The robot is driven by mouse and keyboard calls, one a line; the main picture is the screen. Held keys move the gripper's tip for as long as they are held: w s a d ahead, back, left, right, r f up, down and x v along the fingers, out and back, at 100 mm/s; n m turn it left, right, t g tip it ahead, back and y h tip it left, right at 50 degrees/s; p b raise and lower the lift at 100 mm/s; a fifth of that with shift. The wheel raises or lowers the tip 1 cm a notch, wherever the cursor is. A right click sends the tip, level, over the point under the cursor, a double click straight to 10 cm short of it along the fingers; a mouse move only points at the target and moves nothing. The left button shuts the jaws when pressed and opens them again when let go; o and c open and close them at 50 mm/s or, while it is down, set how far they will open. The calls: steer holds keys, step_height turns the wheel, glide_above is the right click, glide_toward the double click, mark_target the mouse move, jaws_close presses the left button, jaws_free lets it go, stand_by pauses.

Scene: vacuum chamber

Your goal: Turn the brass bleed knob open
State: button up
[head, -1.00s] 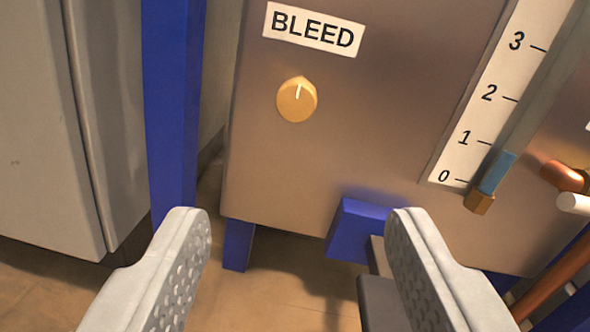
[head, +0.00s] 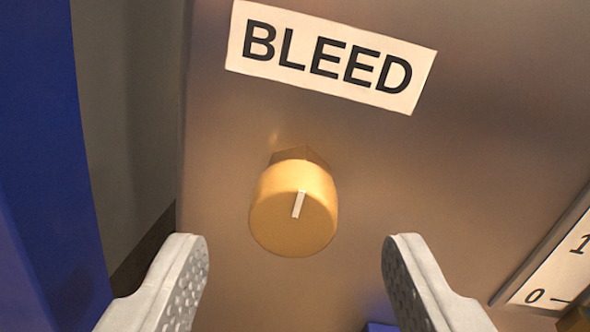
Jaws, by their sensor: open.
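The brass bleed knob (head: 290,222) sticks out from a brown-grey panel in the middle of the head view. A white line on its face points up, tipped slightly to the right. A white sign (head: 331,57) reading BLEED is fixed above it. My gripper (head: 295,245) is open and empty. Its two grey fingers stand wide apart at the lower left and lower right, with the knob between them in the picture. Neither finger appears to touch the knob.
The brown-grey panel (head: 400,170) fills most of the view. A blue post (head: 50,150) stands at the left. A white scale (head: 560,265) with 0 and 1 marks shows at the lower right. A bit of blue shows at the bottom edge.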

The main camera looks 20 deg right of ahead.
mark_target(296, 228)
steer(key=shift+x, duration=1.55)
steer(key=c, duration=1)
steer(key=shift+o, duration=0.2)
